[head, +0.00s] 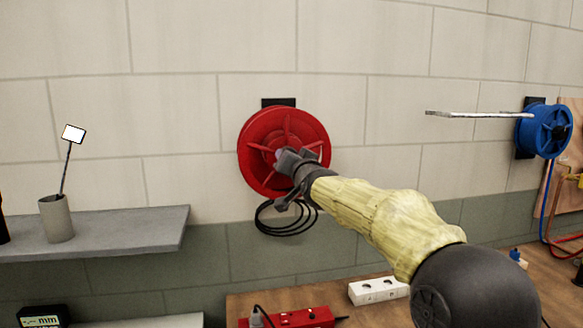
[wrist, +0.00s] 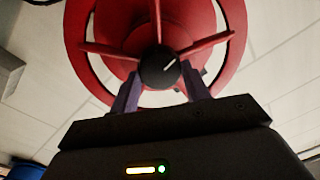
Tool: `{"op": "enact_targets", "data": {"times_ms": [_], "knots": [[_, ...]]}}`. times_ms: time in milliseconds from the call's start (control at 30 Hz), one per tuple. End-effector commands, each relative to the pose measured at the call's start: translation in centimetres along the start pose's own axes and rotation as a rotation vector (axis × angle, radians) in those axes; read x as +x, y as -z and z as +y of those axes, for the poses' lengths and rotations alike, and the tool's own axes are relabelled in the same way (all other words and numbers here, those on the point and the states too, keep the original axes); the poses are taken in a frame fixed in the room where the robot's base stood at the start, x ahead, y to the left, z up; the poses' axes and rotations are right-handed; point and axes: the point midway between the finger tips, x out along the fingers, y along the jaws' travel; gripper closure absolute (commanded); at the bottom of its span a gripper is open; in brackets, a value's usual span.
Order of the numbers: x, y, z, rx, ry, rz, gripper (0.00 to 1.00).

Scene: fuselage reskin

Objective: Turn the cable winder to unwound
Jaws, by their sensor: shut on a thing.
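The cable winder (head: 252,160) is a red spoked reel on the block wall, in the middle of the head view. Loops of black cable (head: 262,222) hang beneath it. In the wrist view the red reel (wrist: 235,40) fills the upper middle, with a round black hub knob (wrist: 158,68) bearing a white line that points up and right. My gripper (head: 287,158) reaches in from the lower right to the reel's centre. In the wrist view its two fingers stand either side of the knob, shut on it. The fingertips are partly hidden behind the knob and spokes.
A grey shelf (head: 120,232) with a cup (head: 56,218) is at left. Below lies a wooden bench (head: 255,298) with a red power strip (head: 300,318) and white socket block (head: 378,290).

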Motion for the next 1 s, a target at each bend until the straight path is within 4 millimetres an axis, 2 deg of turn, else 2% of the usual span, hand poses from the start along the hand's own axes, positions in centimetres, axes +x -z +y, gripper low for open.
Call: {"op": "enact_targets", "data": {"times_ms": [33, 300, 733, 767, 867, 1000], "knots": [[0.07, -0.67, 0.28, 0.027, -0.003, -0.009, 0.76], [0.09, -0.63, 0.18, 0.117, -0.002, -0.006, 0.76], [0.10, -0.63, 0.15, 0.131, -0.002, -0.006, 0.76], [0.10, -0.63, 0.15, 0.131, -0.002, -0.006, 0.51], [0.08, -0.53, 0.12, 0.130, -0.001, -0.003, 0.32], [0.05, -0.35, 0.08, 0.129, -0.001, 0.000, 0.32]]}}
